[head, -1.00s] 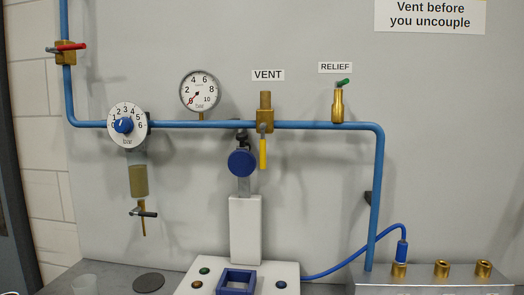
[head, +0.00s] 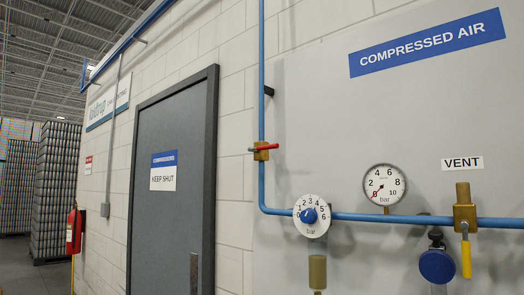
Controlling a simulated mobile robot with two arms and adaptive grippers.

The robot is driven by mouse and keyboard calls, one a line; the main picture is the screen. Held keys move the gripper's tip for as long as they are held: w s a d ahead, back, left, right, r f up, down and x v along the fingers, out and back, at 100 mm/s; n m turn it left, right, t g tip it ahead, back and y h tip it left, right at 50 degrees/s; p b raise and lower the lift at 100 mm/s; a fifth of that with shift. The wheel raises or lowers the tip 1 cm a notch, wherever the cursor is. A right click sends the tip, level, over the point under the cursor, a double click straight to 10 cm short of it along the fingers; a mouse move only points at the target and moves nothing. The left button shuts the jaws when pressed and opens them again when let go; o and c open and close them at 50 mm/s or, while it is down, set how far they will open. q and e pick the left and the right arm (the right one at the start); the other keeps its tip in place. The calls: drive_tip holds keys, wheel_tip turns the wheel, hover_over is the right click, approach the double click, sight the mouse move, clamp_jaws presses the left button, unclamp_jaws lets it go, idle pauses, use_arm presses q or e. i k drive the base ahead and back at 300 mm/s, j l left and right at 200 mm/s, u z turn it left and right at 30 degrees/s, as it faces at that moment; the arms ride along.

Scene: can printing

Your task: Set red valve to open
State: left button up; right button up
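The red valve is a brass body (head: 261,152) with a red lever (head: 265,148) on the vertical blue pipe (head: 262,95), in the middle of the head view. Its lever lies roughly crosswise to the pipe. Below it the pipe bends right to a white dial with a blue knob (head: 309,216). The pressure gauge (head: 385,189) right of the dial has its red needle near 0. Neither of my grippers shows in the head view.
A grey door (head: 172,185) marked "KEEP SHUT" is left of the panel. A red extinguisher (head: 74,231) hangs further left. The vent valve's yellow lever (head: 466,256) hangs down at right. Tall stacks of cans (head: 56,190) stand at far left.

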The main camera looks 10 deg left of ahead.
sight(273, 146)
drive_tip(key=z, duration=0.35)
drive_tip(key=j+z, duration=0.15)
drive_tip(key=z, duration=0.25)
drive_tip(key=j+z, duration=0.1)
drive_tip(key=z, duration=0.25)
drive_tip(key=j+z, duration=0.25)
drive_tip(key=j, duration=0.15)
drive_tip(key=j+z, duration=0.25)
drive_tip(key=j, duration=0.2)
drive_tip(key=k+j+z, duration=0.25)
drive_tip(key=j, duration=0.15)
drive_tip(key=j+z, duration=0.25)
drive_tip(key=j, duration=0.15)
